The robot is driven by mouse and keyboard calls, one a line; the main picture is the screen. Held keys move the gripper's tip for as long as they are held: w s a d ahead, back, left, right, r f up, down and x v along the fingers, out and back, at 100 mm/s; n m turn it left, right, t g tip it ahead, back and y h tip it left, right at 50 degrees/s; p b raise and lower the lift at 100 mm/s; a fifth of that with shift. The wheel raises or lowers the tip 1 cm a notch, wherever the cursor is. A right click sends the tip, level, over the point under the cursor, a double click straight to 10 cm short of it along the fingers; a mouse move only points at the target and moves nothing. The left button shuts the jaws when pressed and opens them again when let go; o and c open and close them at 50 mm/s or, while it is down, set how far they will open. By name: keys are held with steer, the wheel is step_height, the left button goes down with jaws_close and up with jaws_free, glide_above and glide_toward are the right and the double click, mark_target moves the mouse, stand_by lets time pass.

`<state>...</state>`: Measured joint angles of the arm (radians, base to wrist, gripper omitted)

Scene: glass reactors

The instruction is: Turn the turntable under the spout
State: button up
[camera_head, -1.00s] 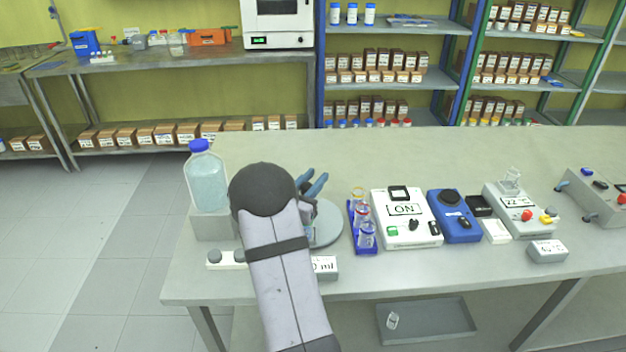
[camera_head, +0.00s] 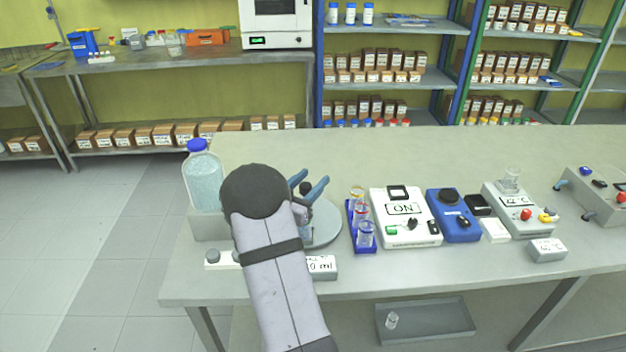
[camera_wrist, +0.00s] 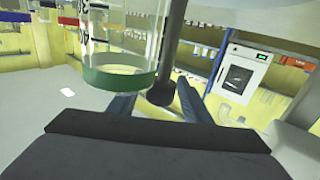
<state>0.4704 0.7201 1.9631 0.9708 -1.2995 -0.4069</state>
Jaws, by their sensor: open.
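The turntable (camera_head: 328,228) is a round grey disc at the bench's left part. My arm covers its left side in the head view. My gripper (camera_head: 311,184) is above the disc, its blue fingers open and pointing right and away. A dark knob on a post (camera_head: 305,188) shows between the fingers; in the wrist view the dark post (camera_wrist: 160,92) also stands between them. I cannot tell whether they touch it. A clear glass vessel with a green band (camera_wrist: 118,82) is close beside the left finger in the wrist view. The spout is not discernible.
A blue-capped bottle (camera_head: 203,178) stands on a grey block left of my arm. A blue rack of tubes (camera_head: 362,228) is close right of the turntable, then a white device (camera_head: 405,217) and a blue one (camera_head: 453,215). A labelled block (camera_head: 321,268) lies in front.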

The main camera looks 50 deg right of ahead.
mark_target(302, 189)
steer(key=shift+s+a+b, duration=0.2)
steer(key=shift+a+b, duration=0.05)
steer(key=shift+a, duration=0.75)
steer(key=shift+s+a+b, duration=0.15)
steer(key=shift+a+b, duration=0.05)
steer(key=shift+a, duration=0.85)
steer(key=shift+s+a+b, duration=0.2)
steer(key=shift+a+b, duration=0.05)
steer(key=shift+a, duration=0.75)
steer(key=shift+c, duration=0.5)
